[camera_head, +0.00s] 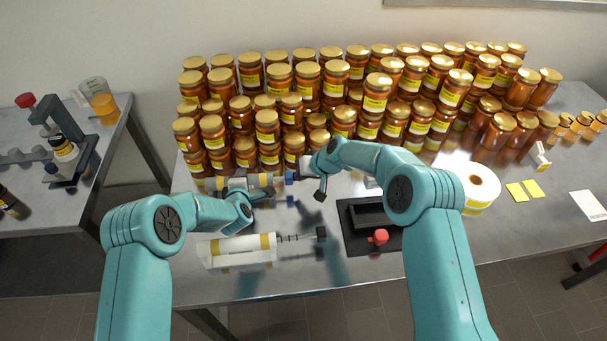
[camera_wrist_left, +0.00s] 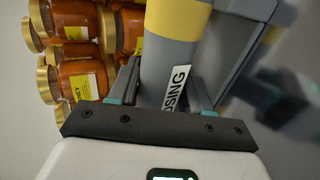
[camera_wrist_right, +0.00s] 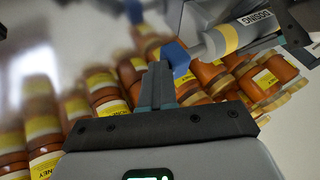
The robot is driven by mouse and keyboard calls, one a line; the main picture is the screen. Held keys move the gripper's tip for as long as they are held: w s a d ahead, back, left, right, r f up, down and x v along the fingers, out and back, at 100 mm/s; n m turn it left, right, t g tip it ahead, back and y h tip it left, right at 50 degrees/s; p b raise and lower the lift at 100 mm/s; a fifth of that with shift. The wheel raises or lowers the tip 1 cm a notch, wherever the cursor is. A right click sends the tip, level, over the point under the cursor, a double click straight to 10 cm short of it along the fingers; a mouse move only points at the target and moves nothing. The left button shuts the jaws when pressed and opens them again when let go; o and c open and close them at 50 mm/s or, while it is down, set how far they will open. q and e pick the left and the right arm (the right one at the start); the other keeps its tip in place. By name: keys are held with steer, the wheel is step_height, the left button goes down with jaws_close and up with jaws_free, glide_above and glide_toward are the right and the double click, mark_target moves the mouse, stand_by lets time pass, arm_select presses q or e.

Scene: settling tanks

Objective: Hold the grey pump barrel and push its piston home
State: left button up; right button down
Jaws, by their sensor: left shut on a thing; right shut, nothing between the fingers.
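The grey pump barrel (camera_head: 238,183) lies at the front of the jar rows, with a yellow band and a blue end piece (camera_head: 289,177) on its right. My left gripper (camera_head: 250,191) is shut on the barrel; the left wrist view shows the barrel (camera_wrist_left: 170,65) between the fingers, with part of its label. My right gripper (camera_head: 299,177) is shut and empty beside the blue end. In the right wrist view its closed fingertips (camera_wrist_right: 160,80) are close to the blue end piece (camera_wrist_right: 175,57); I cannot tell whether they touch.
A white syringe-like pump (camera_head: 240,249) with a yellow band and dark rod lies in front. A black tray (camera_head: 358,238) with a red knob (camera_head: 378,237) sits to the right. Honey jars (camera_head: 375,100) fill the back. A label roll (camera_head: 481,186) stands farther right.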

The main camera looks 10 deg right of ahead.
arm_select(q)
steer(key=shift+d, duration=0.2)
arm_select(e)
steer(key=shift+s+a, duration=0.1)
steer(key=shift+a, duration=0.1)
steer(key=d, duration=0.4)
steer(key=shift+d, duration=0.1)
arm_select(q)
steer(key=shift+s+a, duration=0.1)
steer(key=shift+a, duration=0.1)
steer(key=shift+d, duration=0.1)
arm_select(e)
steer(key=v, duration=1)
arm_select(q)
steer(key=o, duration=1.3)
arm_select(e)
steer(key=shift+d, duration=0.1)
arm_select(q)
steer(key=shift+o, duration=0.2)
